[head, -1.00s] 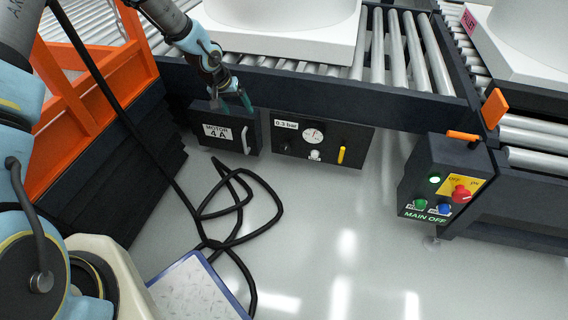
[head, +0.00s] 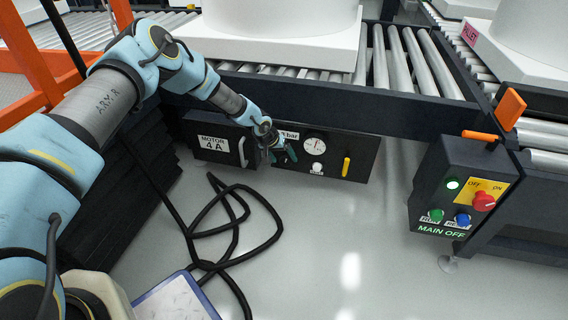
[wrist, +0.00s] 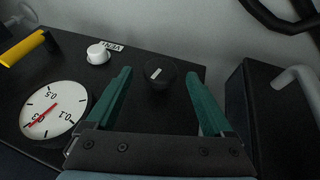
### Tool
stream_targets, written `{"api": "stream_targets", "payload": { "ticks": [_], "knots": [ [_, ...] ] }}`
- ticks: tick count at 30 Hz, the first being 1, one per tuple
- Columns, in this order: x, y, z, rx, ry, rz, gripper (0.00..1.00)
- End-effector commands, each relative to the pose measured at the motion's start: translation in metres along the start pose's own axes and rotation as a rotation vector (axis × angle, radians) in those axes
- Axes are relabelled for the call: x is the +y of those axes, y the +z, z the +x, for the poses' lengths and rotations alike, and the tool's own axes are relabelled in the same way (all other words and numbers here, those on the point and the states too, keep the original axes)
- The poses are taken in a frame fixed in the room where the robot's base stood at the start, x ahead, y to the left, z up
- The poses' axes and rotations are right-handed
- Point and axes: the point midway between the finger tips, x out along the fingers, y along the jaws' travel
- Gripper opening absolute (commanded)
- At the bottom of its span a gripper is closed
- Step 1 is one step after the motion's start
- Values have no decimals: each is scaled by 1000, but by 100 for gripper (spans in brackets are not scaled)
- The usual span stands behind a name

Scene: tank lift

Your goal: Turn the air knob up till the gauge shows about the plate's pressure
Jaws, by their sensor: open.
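The black air knob (wrist: 157,75), with a white mark, sits between the fingertips of my gripper (wrist: 159,72) in the wrist view; both fingers are spread and stand apart from it. In the head view my gripper (head: 281,155) is in front of the panel and hides the knob. The round white gauge (head: 315,146) is to its right; it also shows, upside down, in the wrist view (wrist: 54,110). Its red needle lies along the 0.3 figure; which end is the tip is unclear. The pressure plate (head: 290,135) is mostly covered; only "bar" reads.
A white knob (wrist: 98,53) labelled VENT and a yellow lever (head: 346,167) share the panel. The motor box (head: 222,148) with its grey handle is just left. A black cable (head: 235,230) loops on the floor. The main switch box (head: 460,195) stands right.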

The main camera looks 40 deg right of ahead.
Motion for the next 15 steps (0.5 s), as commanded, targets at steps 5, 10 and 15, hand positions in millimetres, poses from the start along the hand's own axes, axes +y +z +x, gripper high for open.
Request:
{"api": "stream_targets", "payload": {
  "ticks": [5,10,15],
  "knots": [
    [0,1,16,-1,0,-1,86],
    [0,0,17,0,-1,0,86],
    [0,0,17,0,-1,0,84]
  ]
}}
